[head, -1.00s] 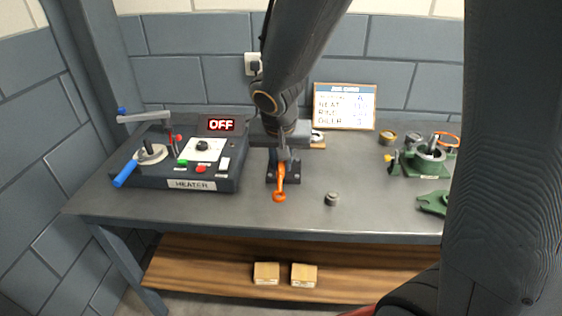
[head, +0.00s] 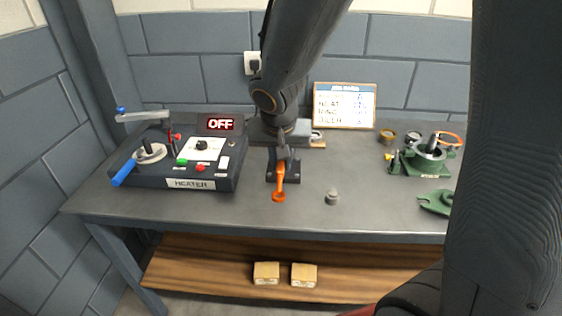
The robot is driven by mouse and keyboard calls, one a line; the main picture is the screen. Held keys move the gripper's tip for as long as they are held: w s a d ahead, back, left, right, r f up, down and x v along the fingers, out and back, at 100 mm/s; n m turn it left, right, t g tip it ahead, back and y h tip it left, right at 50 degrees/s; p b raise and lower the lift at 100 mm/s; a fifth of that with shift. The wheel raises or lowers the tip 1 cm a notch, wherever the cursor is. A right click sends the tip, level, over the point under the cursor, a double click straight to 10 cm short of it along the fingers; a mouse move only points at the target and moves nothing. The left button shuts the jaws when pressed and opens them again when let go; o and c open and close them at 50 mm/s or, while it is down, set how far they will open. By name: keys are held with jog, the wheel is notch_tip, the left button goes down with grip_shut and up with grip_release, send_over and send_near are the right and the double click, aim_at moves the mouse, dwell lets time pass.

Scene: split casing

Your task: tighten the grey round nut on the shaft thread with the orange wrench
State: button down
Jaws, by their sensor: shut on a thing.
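The orange wrench (head: 279,186) hangs from my gripper (head: 282,156), its ring end toward the table's front edge. My gripper is shut on the wrench's upper end, above a dark holder (head: 293,177). Whether the wrench still touches the holder I cannot tell. A small grey round part (head: 332,197) stands on the table to the right of the wrench; it may be the nut. A green casing (head: 424,160) with an upright shaft (head: 434,142) stands at the right. The thread is too small to make out.
The heater (head: 190,184) stands at the left, its display (head: 220,124) reading OFF. A brass ring (head: 387,137) and an orange ring (head: 449,138) are at the back right. The table front (head: 240,215) is clear.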

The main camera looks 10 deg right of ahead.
jog(key=shift+f+b, duration=1.2)
jog(key=shift+b, duration=0.15)
jog(key=shift+w+a+m+h+b, duration=0.35)
jog(key=shift+a+m+b, duration=0.45)
jog(key=shift+b, duration=0.65)
jog(key=shift+w+a+m+h+b, duration=0.15)
jog(key=shift+w+a+m+b, duration=0.45)
jog(key=shift+b, duration=0.8)
jog(key=shift+s+a, duration=0.1)
jog(key=shift+s, duration=0.05)
jog(key=shift+s, duration=0.1)
jog(key=shift+s+d+r+b, duration=0.1)
jog(key=shift+s+d+b, duration=0.05)
jog(key=shift+d+b, duration=0.2)
dwell(1.2)
dwell(0.4)
jog(key=shift+r+p, duration=0.65)
jog(key=shift+r, duration=0.25)
